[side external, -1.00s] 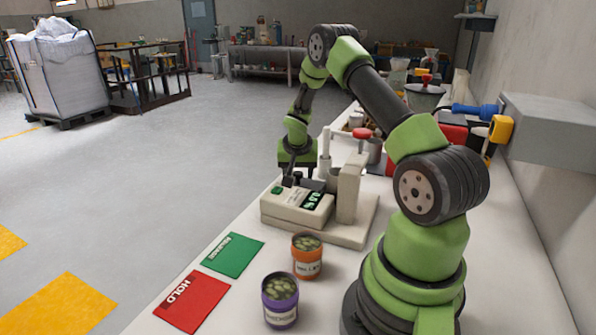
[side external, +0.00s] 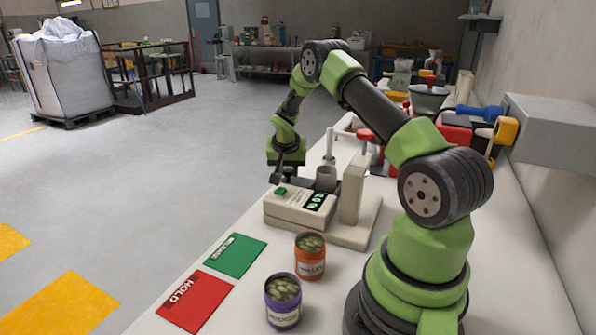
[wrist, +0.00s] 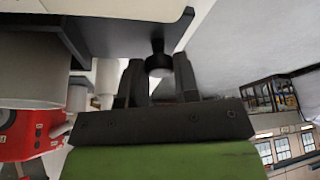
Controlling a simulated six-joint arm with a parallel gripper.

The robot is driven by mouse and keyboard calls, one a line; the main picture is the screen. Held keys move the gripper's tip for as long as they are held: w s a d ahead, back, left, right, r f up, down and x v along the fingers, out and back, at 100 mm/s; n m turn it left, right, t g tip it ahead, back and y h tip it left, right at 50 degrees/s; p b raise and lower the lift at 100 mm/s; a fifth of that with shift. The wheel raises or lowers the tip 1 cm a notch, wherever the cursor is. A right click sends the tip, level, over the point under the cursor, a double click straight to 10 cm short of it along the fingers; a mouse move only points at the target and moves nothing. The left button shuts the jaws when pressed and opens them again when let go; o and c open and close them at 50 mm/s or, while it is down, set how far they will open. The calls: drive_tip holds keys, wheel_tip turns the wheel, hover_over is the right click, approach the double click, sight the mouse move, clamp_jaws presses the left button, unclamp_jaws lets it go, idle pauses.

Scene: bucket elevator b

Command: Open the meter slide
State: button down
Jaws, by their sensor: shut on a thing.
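The beige meter (side external: 300,206) stands on a light base, with a green button and a lit display on its front. The dark meter slide shows in the wrist view (wrist: 115,30) as a flat plate with a small dark knob (wrist: 158,64) at its end. My gripper (wrist: 158,75) is shut on that knob, one finger on each side. In the side view my gripper (side external: 278,178) is at the left rear of the meter, its tips partly hidden. A grey cup (side external: 326,178) stands behind the display, beside the upright block (side external: 354,190).
An orange tin (side external: 310,262) and a purple tin (side external: 283,305) stand in front of the meter. A green card (side external: 236,256) and a red HOLD card (side external: 194,301) lie to the left. Red equipment (side external: 455,130) is farther back. The floor left of the bench is clear.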

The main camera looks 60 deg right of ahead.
drive_tip(key=shift+w+d+r, duration=0.1)
drive_tip(key=shift+w, duration=0.35)
drive_tip(key=c, duration=0.9)
unclamp_jaws()
drive_tip(key=v, duration=1)
